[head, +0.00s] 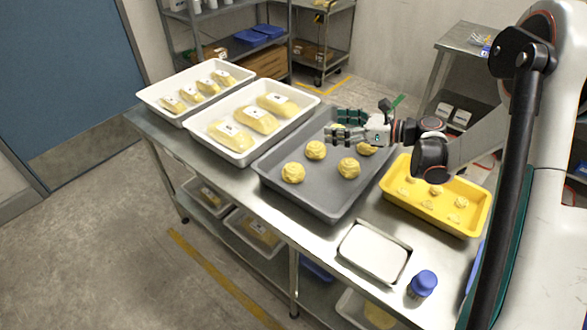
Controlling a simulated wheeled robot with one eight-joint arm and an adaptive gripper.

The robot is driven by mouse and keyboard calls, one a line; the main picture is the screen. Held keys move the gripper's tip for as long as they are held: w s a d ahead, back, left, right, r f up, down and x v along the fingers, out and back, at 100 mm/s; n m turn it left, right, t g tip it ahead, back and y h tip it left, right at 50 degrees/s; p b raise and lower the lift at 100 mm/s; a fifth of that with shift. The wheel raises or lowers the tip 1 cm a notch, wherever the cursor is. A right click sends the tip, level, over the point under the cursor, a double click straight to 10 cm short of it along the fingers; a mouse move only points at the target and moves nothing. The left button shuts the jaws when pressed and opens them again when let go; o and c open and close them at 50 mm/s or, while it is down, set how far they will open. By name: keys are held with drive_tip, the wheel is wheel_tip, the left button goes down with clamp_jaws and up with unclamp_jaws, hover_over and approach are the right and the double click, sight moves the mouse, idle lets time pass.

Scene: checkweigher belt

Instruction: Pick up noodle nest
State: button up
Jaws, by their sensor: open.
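Round yellow noodle nests sit apart in a grey tray (328,196) on the steel table. One nest (293,172) is near the left front, one nest (315,150) is behind it, and one nest (348,168) is to the right. Another nest (367,150) lies partly hidden below my gripper. A bit of yellow also shows by the fingers, mostly hidden. My gripper (340,125) is open over the back part of the grey tray, fingers pointing left. I see nothing held in it. Its height above the nests is hard to judge.
A yellow tray (465,226) with small pieces stands right of the grey tray. Two white trays (240,160) (150,97) with labelled packs stand left. A white plate (374,254) and a blue-capped container (422,284) are at the front right. Shelves stand behind.

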sight(302, 170)
drive_tip(key=s+f+n+g, duration=0.1)
drive_tip(key=f, duration=0.2)
drive_tip(key=s+f+n+g, duration=0.1)
drive_tip(key=f, duration=0.3)
drive_tip(key=s+d+f+n+g, duration=0.1)
drive_tip(key=s+f, duration=0.1)
drive_tip(key=f, duration=0.1)
drive_tip(key=shift+d+f+n+g+h, duration=0.1)
drive_tip(key=shift+f+n+g+h, duration=0.05)
drive_tip(key=shift+n+g+h, duration=0.2)
drive_tip(key=b+x, duration=0.1)
drive_tip(key=x, duration=0.6)
drive_tip(key=shift+s+f+b, duration=0.2)
drive_tip(key=shift+f+b, duration=0.05)
drive_tip(key=shift+b, duration=0.15)
drive_tip(key=shift+w+a+f, duration=0.15)
drive_tip(key=shift+a+f, duration=0.1)
drive_tip(key=shift+a, duration=0.4)
drive_tip(key=b+x, duration=0.1)
drive_tip(key=x, duration=0.1)
drive_tip(key=b+x, duration=0.1)
drive_tip(key=x, duration=0.2)
drive_tip(key=shift+f, duration=0.35)
drive_tip(key=shift+d+r, duration=0.1)
drive_tip(key=c, duration=1.2)
